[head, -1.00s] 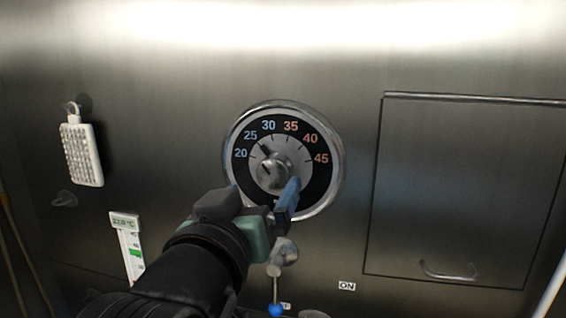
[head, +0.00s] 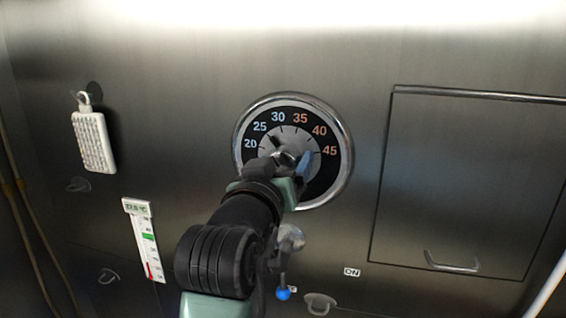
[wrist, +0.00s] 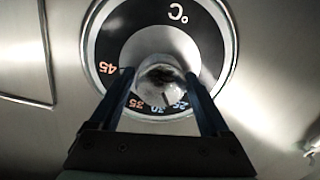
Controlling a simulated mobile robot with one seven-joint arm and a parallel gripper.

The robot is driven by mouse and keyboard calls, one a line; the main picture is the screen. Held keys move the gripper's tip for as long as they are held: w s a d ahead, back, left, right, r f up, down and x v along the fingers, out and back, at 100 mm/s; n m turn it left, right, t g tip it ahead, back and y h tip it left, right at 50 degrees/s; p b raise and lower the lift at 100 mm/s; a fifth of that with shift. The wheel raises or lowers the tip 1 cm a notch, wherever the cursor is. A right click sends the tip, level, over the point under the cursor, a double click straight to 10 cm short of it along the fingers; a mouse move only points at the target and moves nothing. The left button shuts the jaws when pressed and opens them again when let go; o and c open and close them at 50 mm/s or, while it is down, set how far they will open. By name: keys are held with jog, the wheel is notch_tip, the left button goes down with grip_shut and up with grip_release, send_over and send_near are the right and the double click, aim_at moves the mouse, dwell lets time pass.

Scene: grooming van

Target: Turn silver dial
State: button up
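The silver dial (head: 271,144) is a round metal knob plate in the middle of a black scale ring marked 20 to 45, with a bright metal rim. Its pointer mark is between 25 and 30. In the wrist view the rounded silver knob (wrist: 160,72) stands out from the plate, upside down to the camera. My gripper (wrist: 158,78) is open, with one blue-grey finger on each side of the knob. A narrow gap shows at the left finger; contact at the right is unclear. In the head view my gripper (head: 291,161) covers the knob's lower part.
A closed panel door (head: 470,170) is at the right.

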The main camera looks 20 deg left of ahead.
jog(key=c, duration=1)
jog(key=shift+f+m+b, duration=0.15)
jog(key=shift+m+b, duration=0.75)
jog(key=shift+m, duration=0.2)
jog(key=shift+m+b, duration=0.6)
jog(key=shift+m, duration=0.8)
jog(key=o, duration=1.4)
jog(key=shift+c, duration=0.2)
jog(key=s+b, duration=0.4)
jog(key=s, duration=0.9)
jog(key=shift+d, duration=0.15)
